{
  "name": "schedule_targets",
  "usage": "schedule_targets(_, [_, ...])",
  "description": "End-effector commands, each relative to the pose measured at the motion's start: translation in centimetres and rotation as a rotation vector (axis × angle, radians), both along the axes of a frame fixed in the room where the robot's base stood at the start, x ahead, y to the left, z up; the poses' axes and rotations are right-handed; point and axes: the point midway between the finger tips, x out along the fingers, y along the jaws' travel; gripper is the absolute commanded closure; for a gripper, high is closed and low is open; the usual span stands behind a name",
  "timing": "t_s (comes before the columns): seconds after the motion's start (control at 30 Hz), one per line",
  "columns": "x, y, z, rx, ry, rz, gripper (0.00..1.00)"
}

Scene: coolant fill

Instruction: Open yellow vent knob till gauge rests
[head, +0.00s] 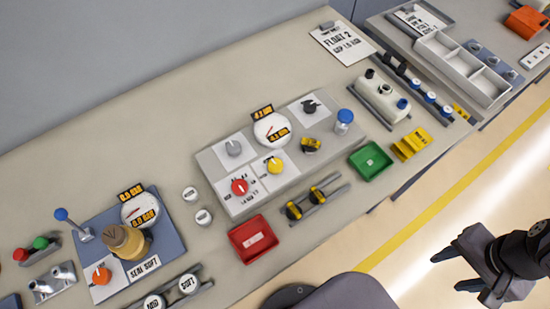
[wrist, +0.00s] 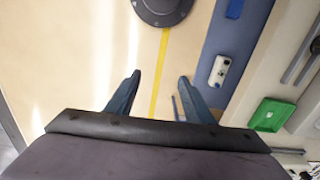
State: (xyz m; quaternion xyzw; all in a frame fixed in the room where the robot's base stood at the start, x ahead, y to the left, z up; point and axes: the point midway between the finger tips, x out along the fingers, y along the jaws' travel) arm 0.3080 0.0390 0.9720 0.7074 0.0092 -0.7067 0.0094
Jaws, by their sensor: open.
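The yellow vent knob (head: 275,165) sits on a white plate on the grey panel (head: 222,151) in the middle of the bench. A round gauge (head: 272,130) with yellow-on-black readouts stands just behind it; its needle shows, but the readouts are too small to read surely. A red knob (head: 239,187), a grey knob (head: 233,147) and a dark knob (head: 310,106) share the panel. My gripper (head: 447,273) is open and empty, off the bench's front edge at lower right, far from the knob. In the wrist view my gripper (wrist: 160,90) points at the floor.
A red tray (head: 253,239) and a green tray (head: 370,160) lie in front of the panel, with yellow-black fittings (head: 318,194) on a rail between them. A second gauge station (head: 140,211) stands at left. A white tank (head: 384,96) is at right. Floor around my gripper is clear.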

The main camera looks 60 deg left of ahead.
Motion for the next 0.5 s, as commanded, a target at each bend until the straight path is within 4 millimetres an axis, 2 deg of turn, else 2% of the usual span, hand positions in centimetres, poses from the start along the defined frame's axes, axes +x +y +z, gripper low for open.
schedule_targets(0.13, [2.3, 6.4, 1.9, 0.0, 0.0, 0.047, 0.52])
schedule_targets(0.27, [2.8, 13.2, 3.3, 0.0, 0.001, 0.077, 0.52])
schedule_targets(0.37, [2.0, 18.8, 4.3, 0.0, 0.0, 0.099, 0.52])
schedule_targets(0.5, [-1.0, 26.5, 5.4, 0.0, 0.001, 0.129, 0.52])
